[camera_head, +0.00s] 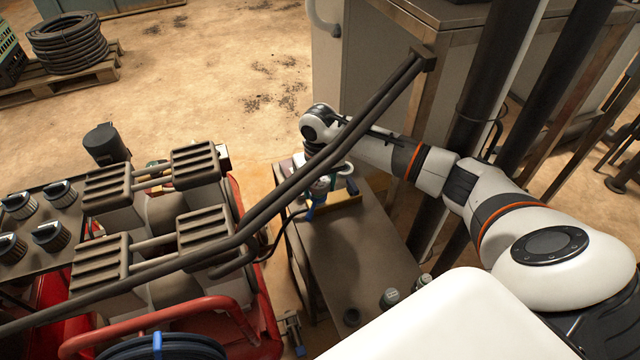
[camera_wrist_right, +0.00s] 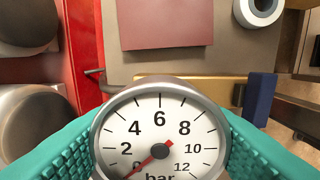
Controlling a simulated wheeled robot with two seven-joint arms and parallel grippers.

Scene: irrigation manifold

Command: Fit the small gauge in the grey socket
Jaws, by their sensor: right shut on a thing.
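My right gripper (camera_head: 319,187) is over the far end of the grey-brown bench (camera_head: 355,245) in the head view. In the right wrist view its teal finger pads are shut on the gauge (camera_wrist_right: 160,132), one on each side. The gauge has a round white face marked in bar, a grey rim and a red needle near 0. Its face points toward the wrist camera; its lower edge is cut off and its stem is hidden. I cannot surely make out the grey socket; a pale ring (camera_wrist_right: 258,10) with a grey-blue centre shows at the top right. My left gripper is not in view.
A tan strip (camera_wrist_right: 190,87) and a blue block (camera_wrist_right: 260,98) lie just beyond the gauge. A brown-red plate (camera_wrist_right: 165,22) is farther off. Dark bent pipes (camera_head: 300,180) cross above the bench. A red frame (camera_head: 262,315) stands left. The bench's middle is clear.

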